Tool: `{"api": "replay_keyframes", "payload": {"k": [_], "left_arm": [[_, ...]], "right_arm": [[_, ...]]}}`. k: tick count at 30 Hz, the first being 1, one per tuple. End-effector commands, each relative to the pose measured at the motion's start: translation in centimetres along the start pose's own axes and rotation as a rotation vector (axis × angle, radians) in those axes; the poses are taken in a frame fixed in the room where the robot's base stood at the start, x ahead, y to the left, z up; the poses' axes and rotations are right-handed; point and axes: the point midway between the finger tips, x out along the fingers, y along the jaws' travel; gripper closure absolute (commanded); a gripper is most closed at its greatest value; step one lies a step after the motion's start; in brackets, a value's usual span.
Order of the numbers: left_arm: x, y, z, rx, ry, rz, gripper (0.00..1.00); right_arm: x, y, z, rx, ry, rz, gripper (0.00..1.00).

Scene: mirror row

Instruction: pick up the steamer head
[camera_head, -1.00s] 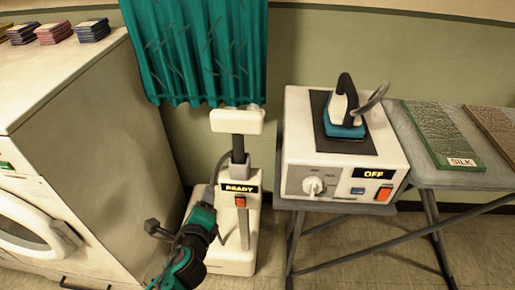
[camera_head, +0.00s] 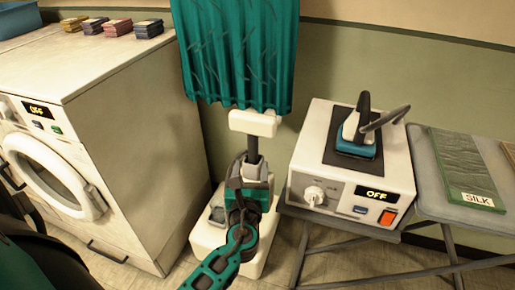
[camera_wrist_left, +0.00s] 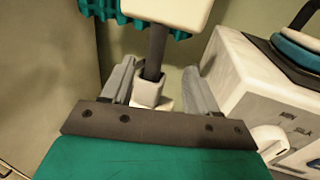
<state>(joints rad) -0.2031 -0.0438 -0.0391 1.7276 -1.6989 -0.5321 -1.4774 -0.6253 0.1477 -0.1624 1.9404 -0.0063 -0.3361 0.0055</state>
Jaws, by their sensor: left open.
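The steamer head (camera_head: 255,123) is a white block on a dark upright handle, just below the hem of the teal curtain. It also shows at the top of the left wrist view (camera_wrist_left: 170,10), with its handle running down into a pale socket (camera_wrist_left: 147,92). My left gripper (camera_head: 248,168) is open, below the white block and in front of the stand. In the wrist view its two grey fingers (camera_wrist_left: 158,82) lie either side of the handle's line, with no visible grip; contact cannot be told. My arm hides much of the steamer base (camera_head: 207,236). My right gripper is not in view.
A washing machine (camera_head: 125,130) stands to the left. A white box reading OFF (camera_head: 340,187) carries an iron (camera_head: 357,138) to the right, beside a board with a green SILK slab (camera_head: 465,165). The teal curtain (camera_head: 240,55) hangs above.

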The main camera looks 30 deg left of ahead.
Motion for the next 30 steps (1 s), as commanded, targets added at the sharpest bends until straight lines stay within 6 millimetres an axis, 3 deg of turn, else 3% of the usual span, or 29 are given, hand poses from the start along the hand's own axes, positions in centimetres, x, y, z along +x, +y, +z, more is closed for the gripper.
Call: {"api": "replay_keyframes", "payload": {"k": [3, 9, 16, 24, 30], "left_arm": [[2.5, 0.0, 0.1, -0.003, -0.004, 0.001, 0.41], [5.5, 0.0, 0.0, -0.003, -0.001, 0.000, 0.41], [7.2, 0.2, 0.2, -0.004, -0.001, 0.001, 0.41], [11.0, 0.4, 0.3, -0.006, -0.001, 0.000, 0.41], [11.5, 0.4, 0.3, -0.005, 0.001, -0.001, 0.41]], "right_arm": [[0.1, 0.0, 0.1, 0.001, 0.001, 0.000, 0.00], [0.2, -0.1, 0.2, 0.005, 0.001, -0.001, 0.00], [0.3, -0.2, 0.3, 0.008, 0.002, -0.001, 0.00], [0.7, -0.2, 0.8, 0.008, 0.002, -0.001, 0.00], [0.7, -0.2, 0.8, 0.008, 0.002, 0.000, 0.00]]}}
